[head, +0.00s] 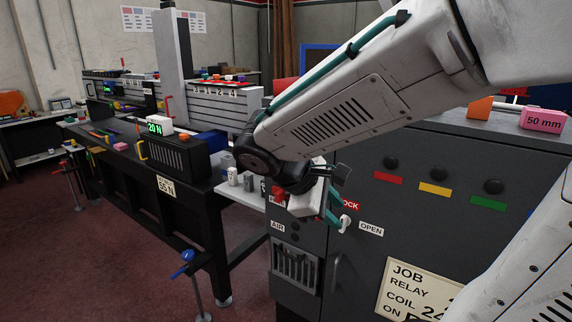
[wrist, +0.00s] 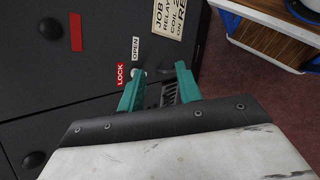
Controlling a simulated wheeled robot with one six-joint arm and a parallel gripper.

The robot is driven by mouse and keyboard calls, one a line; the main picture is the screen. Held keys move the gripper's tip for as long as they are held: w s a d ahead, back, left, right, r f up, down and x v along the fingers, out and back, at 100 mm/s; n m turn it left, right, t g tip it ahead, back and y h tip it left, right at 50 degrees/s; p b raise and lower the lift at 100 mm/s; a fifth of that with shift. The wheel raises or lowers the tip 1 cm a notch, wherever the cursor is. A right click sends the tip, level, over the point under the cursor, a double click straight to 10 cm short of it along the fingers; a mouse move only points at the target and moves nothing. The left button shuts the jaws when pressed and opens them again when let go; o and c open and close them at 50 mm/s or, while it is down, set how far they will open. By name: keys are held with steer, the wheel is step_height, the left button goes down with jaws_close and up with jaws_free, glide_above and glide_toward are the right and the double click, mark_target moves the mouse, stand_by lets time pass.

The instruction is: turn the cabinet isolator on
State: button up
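The dark grey cabinet (head: 440,165) stands at the right. A red knob (head: 278,193) shows on its upper left, partly behind my wrist; I cannot tell its setting or read its label. A small white latch knob (head: 345,222) sits between the red LOCK label (head: 350,205) and the white OPEN label (head: 371,229). My gripper (head: 335,208) is in front of the cabinet near that latch knob. In the wrist view, my gripper (wrist: 159,72) has its teal fingers apart with nothing held. The latch knob (wrist: 139,73) is by the left fingertip; contact is unclear.
Below the AIR label (head: 278,226) is a vented box (head: 295,267). Red, yellow and green labels sit under black buttons on the cabinet. A pink 50 mm block (head: 542,119) lies on top.

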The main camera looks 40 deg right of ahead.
steer(key=w+d+f+n+t+h, duration=0.15)
steer(key=w+n+t+h, duration=0.7)
steer(key=w+n, duration=1.1)
steer(key=w+d+m, duration=0.4)
steer(key=w+d, duration=0.2)
steer(key=w, duration=0.1)
steer(key=shift+w+d+f, duration=0.15)
steer(key=shift+d+f, duration=0.15)
steer(key=shift+f, duration=0.1)
steer(key=shift+g+h, duration=0.25)
jaws_close()
